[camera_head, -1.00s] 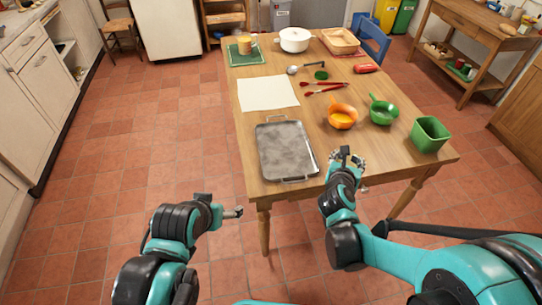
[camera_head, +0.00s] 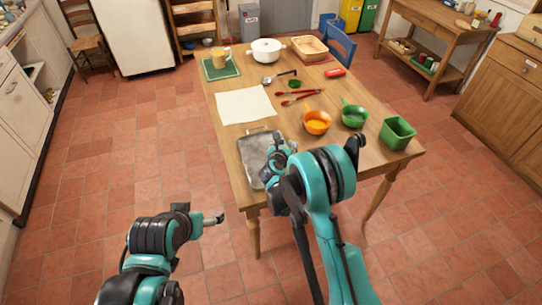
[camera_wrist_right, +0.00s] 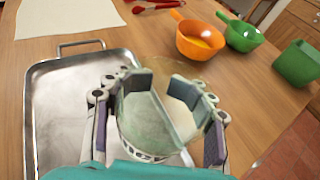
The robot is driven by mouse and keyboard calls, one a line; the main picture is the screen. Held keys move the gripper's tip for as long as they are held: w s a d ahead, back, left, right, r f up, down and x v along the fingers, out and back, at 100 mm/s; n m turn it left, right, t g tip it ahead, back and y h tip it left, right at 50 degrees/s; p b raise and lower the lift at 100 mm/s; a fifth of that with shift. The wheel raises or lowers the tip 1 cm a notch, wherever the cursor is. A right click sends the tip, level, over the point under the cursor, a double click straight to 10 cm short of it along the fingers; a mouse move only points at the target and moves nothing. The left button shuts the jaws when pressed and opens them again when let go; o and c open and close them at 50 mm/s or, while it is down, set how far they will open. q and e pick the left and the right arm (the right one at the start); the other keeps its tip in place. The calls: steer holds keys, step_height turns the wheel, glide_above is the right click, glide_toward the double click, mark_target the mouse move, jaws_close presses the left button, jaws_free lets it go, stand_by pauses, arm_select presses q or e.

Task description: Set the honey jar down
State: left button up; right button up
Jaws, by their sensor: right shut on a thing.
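My right gripper (camera_head: 280,156) is over the right part of the metal tray (camera_head: 250,160) in the head view, partly hidden by my own arm. In the right wrist view, the gripper (camera_wrist_right: 162,100) is shut on a round, see-through, pale yellowish thing, which I take to be the honey jar (camera_wrist_right: 137,120). The jar overlaps the right edge of the tray (camera_wrist_right: 50,115) in that view. Its base is hidden, so I cannot tell its height above the surface. My left gripper (camera_head: 210,219) is off the table's near left side, apart from everything; its opening is unclear.
An orange pan (camera_head: 317,122), a green pan (camera_head: 354,116) and a green square container (camera_head: 397,133) stand right of the tray. A white sheet (camera_head: 244,105) lies behind it. Red tongs (camera_head: 298,94) lie further back. Bare wood (camera_wrist_right: 245,110) shows right of the jar.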

steer(key=a+f, duration=0.2)
steer(key=a, duration=0.1)
steer(key=w+a+f+b, duration=0.1)
steer(key=a, duration=0.1)
steer(key=shift+w+a+f, duration=0.1)
steer(key=shift+a+f, duration=0.1)
step_height(320, 180, down, 4)
steer(key=shift+f+b, duration=0.1)
steer(key=shift+b, duration=0.85)
steer(key=shift+f, duration=0.1)
steer(key=o, duration=1.5)
